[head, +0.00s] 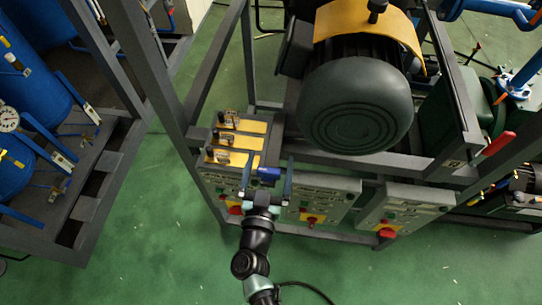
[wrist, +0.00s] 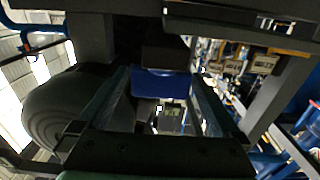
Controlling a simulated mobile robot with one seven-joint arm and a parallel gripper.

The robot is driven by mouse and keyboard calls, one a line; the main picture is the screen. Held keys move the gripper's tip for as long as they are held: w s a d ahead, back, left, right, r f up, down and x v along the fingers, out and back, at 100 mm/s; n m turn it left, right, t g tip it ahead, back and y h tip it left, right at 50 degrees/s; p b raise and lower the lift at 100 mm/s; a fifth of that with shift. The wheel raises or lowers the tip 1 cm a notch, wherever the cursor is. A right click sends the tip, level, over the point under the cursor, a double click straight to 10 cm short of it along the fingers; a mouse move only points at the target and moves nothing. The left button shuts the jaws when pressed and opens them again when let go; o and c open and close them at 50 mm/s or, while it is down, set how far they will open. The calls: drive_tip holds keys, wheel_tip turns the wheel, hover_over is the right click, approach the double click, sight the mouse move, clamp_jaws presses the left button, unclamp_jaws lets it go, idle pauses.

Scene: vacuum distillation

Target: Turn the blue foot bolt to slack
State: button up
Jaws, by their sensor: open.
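The blue foot bolt (head: 268,172) shows as a small blue block below the frame's cross-beam, beside the yellow plates. In the wrist view the blue piece (wrist: 163,84) sits in the middle, under a dark block. My gripper (head: 266,176) is open, with one finger to the left and one to the right of the blue piece. In the wrist view the two fingers of my gripper (wrist: 161,90) also stand on either side of it. I cannot tell whether either finger touches it.
A large dark motor (head: 355,105) with a yellow cover sits behind on the grey frame. Yellow plates (head: 240,125) with small devices are to the left. Control boxes with red knobs (head: 313,205) hang along the front. The green floor in front is mostly clear.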

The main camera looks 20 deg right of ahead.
drive_tip(key=shift+x, duration=0.8)
drive_tip(key=c, duration=1.4)
drive_tip(key=shift+f, duration=0.1)
